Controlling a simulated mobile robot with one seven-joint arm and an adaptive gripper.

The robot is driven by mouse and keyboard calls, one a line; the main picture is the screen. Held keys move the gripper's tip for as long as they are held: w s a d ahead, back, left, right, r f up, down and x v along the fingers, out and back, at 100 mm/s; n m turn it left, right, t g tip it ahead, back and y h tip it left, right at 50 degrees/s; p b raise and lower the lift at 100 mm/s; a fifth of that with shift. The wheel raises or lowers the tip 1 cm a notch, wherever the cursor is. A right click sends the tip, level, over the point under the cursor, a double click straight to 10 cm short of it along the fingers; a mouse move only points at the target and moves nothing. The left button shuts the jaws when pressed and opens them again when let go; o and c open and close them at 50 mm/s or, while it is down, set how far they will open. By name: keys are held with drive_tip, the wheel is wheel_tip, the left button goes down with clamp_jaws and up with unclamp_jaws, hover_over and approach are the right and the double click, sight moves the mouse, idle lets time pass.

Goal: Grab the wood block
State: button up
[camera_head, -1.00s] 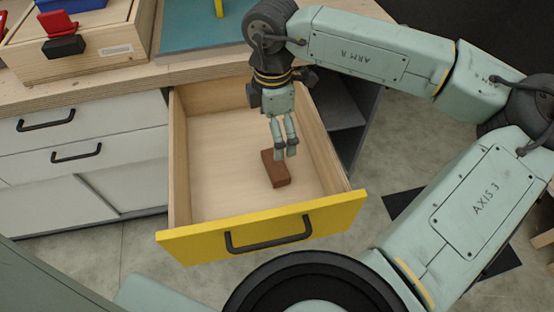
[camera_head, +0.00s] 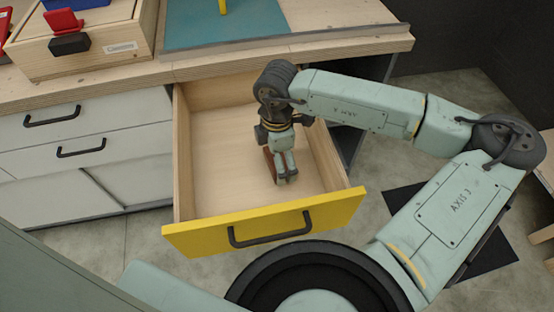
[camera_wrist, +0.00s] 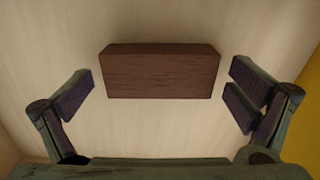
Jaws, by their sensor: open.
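The wood block (camera_wrist: 162,74) is a reddish-brown rectangular piece lying on the drawer floor. In the wrist view it lies crosswise between my open gripper fingers (camera_wrist: 165,98), with a gap on each side. In the head view my gripper (camera_head: 286,180) is down inside the open drawer and hides most of the block (camera_head: 269,163); only a strip shows on its left side. Whether the fingertips touch the drawer floor cannot be told.
The drawer (camera_head: 215,160) is pulled out, with pale wooden walls and a yellow front (camera_head: 200,238) with a black handle. Its left part is empty. A wooden worktop (camera_head: 350,44) is behind it, with a wooden box (camera_head: 100,55) at the left.

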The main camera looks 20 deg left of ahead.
drive_tip(key=c, duration=1.1)
